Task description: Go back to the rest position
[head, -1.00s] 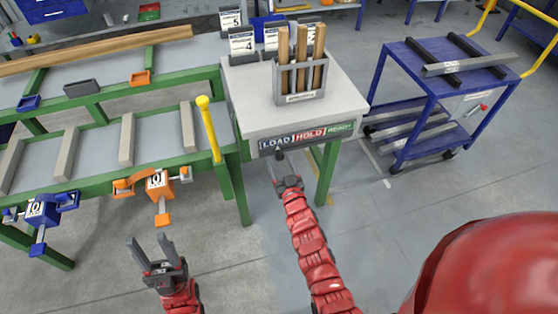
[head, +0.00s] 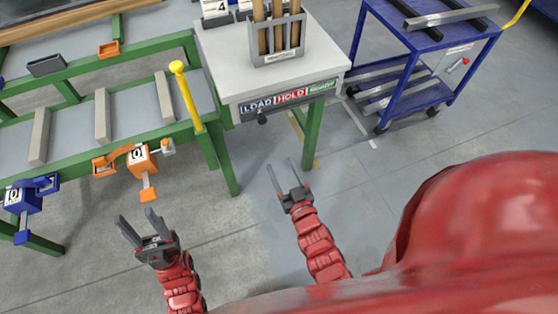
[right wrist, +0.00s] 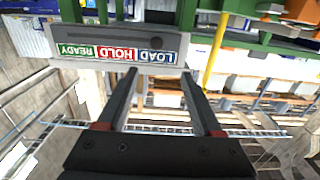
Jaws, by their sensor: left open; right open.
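My left gripper (head: 138,230) is open and empty over the floor at the lower left of the head view. My right gripper (head: 283,179) is open and empty, in front of and below the white side table (head: 225,74). Its two fingers also show spread in the right wrist view (right wrist: 160,100), with nothing between them. The LOAD/HOLD/READY strip (head: 288,97) is on the table's front edge, with a dark knob (head: 262,119) below LOAD. The right gripper is apart from the strip and knob.
The green-framed runout table (head: 80,153) stands at left, with an orange clamp (head: 140,160), a blue clamp (head: 24,201) and a yellow post (head: 187,95). A grey holder (head: 278,50) with wooden pieces stands on the white table. A blue cart (head: 425,45) is at right. Floor between is clear.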

